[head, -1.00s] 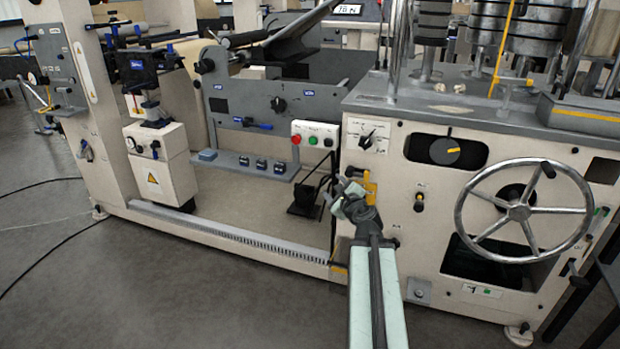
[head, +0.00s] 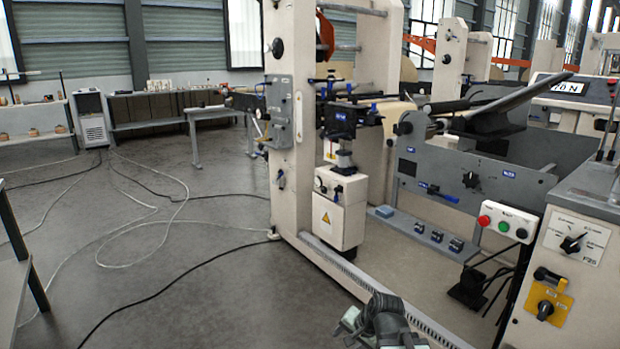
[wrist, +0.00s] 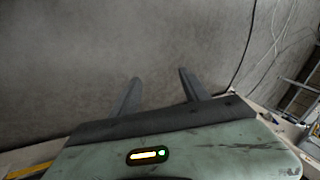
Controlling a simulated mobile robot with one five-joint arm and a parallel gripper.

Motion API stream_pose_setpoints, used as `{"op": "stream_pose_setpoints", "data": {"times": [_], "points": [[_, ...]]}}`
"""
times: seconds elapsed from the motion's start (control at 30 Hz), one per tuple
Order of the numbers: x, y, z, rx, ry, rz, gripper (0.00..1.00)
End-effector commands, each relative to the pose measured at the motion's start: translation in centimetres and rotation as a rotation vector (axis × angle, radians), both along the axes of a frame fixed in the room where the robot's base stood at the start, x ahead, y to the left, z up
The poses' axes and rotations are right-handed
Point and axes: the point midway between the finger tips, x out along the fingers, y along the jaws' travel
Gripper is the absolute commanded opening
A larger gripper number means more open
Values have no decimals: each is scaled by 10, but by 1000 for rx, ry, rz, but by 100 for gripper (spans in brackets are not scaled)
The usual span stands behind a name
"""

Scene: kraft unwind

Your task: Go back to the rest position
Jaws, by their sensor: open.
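My gripper (wrist: 160,84) shows in the wrist view with its two dark fingers apart and nothing between them. Grey concrete floor fills the view beyond the fingertips. In the head view my wrist and the end of my arm show at the bottom edge, right of centre, in front of the cream machine (head: 285,170). The fingers cannot be made out there. My gripper appears apart from the machine's control panels.
A yellow switch plate (head: 553,308) and a box with red and green buttons (head: 505,222) are at the right. Cables (head: 150,290) lie across the open floor at left. A bench edge (head: 12,290) stands at far left. Shelves (head: 35,115) line the back wall.

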Motion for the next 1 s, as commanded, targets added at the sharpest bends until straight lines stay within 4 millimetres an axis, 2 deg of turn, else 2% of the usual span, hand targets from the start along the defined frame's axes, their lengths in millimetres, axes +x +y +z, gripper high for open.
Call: {"op": "stream_pose_setpoints", "data": {"times": [0.03, 0.1, 0.2, 0.27, 0.3, 0.57, 0.67, 0.9, 1.0], "points": [[-19, -8, -12, -110, 60, 112, 54], [-45, -31, -22, -241, 147, 248, 54], [-82, -59, -29, -383, 284, 454, 54], [-98, -64, -30, -407, 333, 587, 54], [-96, -63, -7, -409, 323, 597, 54], [-96, -62, 77, -406, 319, 590, 54], [-95, -62, 117, -405, 318, 589, 54], [-95, -61, 236, -405, 317, 590, 54], [-95, -61, 275, -405, 317, 590, 54]]}}
